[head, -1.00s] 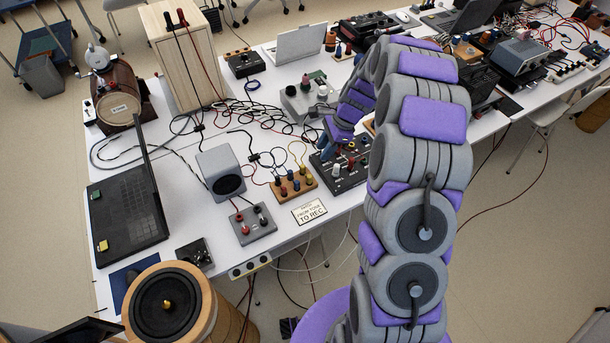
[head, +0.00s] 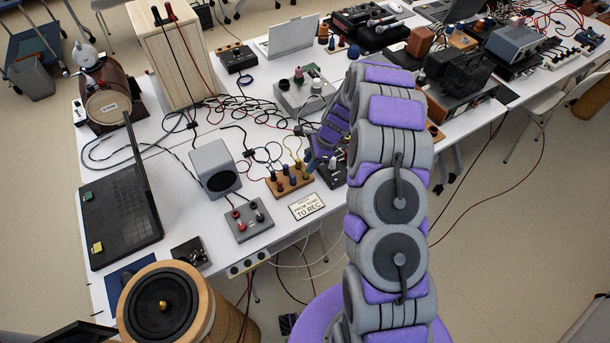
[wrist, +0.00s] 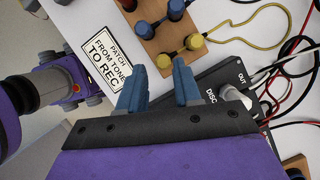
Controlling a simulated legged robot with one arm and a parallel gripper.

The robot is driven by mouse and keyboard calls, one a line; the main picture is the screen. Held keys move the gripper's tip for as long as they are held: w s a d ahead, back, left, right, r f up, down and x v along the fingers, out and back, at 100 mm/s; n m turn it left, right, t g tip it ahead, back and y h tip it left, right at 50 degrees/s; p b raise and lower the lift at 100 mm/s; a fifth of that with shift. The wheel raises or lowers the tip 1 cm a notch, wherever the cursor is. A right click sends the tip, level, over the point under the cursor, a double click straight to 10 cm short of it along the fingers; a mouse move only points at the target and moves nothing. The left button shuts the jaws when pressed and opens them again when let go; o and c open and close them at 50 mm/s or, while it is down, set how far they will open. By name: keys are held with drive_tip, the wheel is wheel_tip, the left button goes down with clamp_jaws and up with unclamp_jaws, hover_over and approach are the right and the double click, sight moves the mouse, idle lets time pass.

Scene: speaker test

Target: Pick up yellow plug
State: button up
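The yellow plug (wrist: 195,42) sits in a wooden block (wrist: 158,32) and has a yellow cable looping off to the right in the wrist view. A second yellow piece (wrist: 163,61) is beside it on the same block. My gripper (wrist: 159,68) is open, with two blue fingers apart and nothing visibly between them. The fingertips point at the yellow end of the block, close to the yellow pieces. In the head view, my gripper (head: 311,161) is at the right end of the wooden block (head: 284,193). Whether the fingers touch anything cannot be told.
Blue plugs (wrist: 176,10) stand on the same block. A black box (wrist: 230,85) with red, white and black cables lies right of it. A "TO REC" card (head: 306,206), a grey terminal box (head: 248,220) and a grey speaker (head: 214,168) are nearby on the white table.

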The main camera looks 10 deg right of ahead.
sight(306, 175)
drive_tip(key=shift+f, duration=0.95)
drive_tip(key=b+x, duration=0.1)
drive_tip(key=x, duration=0.3)
drive_tip(key=shift+w+b, duration=0.25)
drive_tip(key=shift+b, duration=0.15)
drive_tip(key=shift+c, duration=0.4)
clamp_jaws()
